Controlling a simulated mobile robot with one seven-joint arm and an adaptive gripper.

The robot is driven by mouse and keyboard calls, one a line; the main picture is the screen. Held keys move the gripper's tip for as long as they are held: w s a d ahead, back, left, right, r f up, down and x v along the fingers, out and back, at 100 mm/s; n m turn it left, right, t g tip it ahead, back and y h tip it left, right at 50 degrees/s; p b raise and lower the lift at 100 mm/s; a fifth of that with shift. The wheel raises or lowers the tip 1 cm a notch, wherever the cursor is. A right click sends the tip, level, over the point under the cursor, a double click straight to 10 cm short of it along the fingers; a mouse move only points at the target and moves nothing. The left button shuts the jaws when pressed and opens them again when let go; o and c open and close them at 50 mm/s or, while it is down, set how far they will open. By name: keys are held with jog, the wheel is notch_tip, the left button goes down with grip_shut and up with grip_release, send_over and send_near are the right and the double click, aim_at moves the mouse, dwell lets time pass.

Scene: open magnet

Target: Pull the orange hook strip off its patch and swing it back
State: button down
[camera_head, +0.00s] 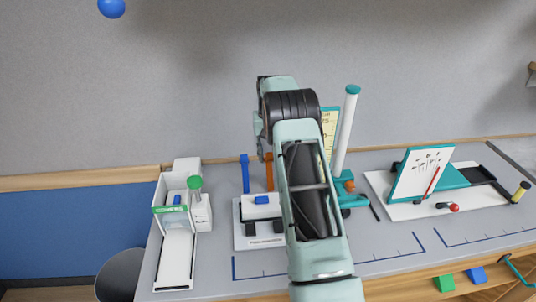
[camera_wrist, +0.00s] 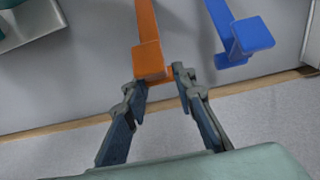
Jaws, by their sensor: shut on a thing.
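The orange hook strip (camera_head: 268,172) stands upright behind the white base in the head view, partly hidden by my arm. In the wrist view the orange strip (camera_wrist: 147,22) runs down from the top edge to a block-like end. My gripper (camera_wrist: 158,78) is shut on that end, with one finger on each side of it. In the head view my arm hides the gripper. The blue strip (camera_head: 245,174) stands just left of the orange one, and also shows in the wrist view (camera_wrist: 240,38), apart from my fingers. I cannot see the patch clearly.
The white base (camera_head: 241,238) carries a blue block (camera_head: 262,199) and dark pads. A white device with a green label (camera_head: 170,209) stands to its left. A white column with a teal cap (camera_head: 347,130) and a tilted board (camera_head: 420,172) stand to the right. The wall is close behind.

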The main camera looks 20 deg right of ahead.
jog(key=shift+w+d+r+t, duration=0.1)
jog(key=shift+w+r+t, duration=0.2)
jog(key=shift+w+r, duration=0.25)
jog(key=c, duration=1.8)
grip_release()
jog(key=shift+f, duration=0.15)
jog(key=shift+c, duration=0.2)
jog(key=shift+o, duration=1.2)
jog(key=shift+f, duration=0.15)
jog(key=shift+s, duration=0.1)
notch_tip(320, 180, up, 12)
jog(key=s, duration=0.1)
jog(key=shift+s, duration=0.15)
